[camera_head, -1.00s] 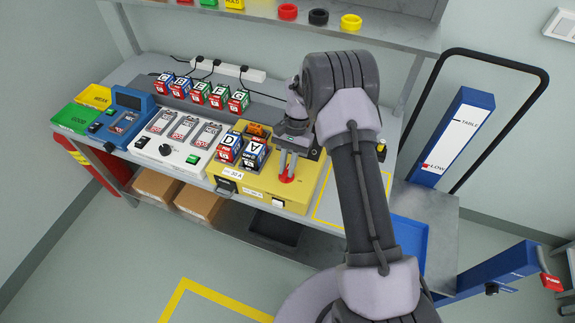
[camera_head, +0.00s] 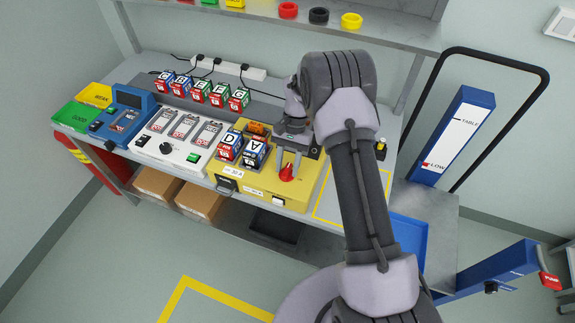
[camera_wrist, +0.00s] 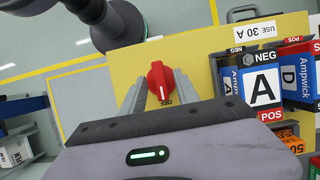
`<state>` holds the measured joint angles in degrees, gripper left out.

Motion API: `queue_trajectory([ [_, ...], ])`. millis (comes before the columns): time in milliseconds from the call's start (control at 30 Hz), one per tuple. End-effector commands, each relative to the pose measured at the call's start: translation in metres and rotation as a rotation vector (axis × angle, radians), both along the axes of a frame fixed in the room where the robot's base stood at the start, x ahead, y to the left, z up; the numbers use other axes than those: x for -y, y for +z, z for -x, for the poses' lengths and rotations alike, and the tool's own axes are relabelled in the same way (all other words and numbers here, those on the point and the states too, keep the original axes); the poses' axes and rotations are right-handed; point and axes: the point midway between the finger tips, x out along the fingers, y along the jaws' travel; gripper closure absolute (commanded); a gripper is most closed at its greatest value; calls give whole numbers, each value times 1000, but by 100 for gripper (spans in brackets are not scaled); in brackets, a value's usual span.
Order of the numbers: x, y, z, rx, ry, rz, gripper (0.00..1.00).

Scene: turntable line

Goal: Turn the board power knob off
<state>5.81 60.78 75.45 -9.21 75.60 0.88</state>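The red power knob (camera_head: 287,173) sits on the front right of the yellow board (camera_head: 233,184). In the wrist view, the knob (camera_wrist: 158,83) shows a raised grip bar with a pale pointer mark toward a small label I cannot read surely. My gripper (camera_head: 288,163) is over the knob. In the wrist view my gripper (camera_wrist: 162,88) has one finger on each side of the knob, with gaps showing, so it looks open and not clamped. Battery blocks D (camera_head: 229,147) and A (camera_head: 255,151) stand on the board left of the knob.
A white panel (camera_head: 150,149) with a black dial and a green button lies left of the board. Bare bench with a yellow outline lies to the right.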

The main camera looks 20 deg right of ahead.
Motion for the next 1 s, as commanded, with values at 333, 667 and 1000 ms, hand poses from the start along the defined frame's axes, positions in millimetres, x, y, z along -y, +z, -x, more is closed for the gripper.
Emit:
queue_trajectory([
  [333,7,30,-10,2,-2,0,63],
  [667,29,126,-42,4,-1,0,63],
  [1000,38,162,-55,1,0,-1,63],
])
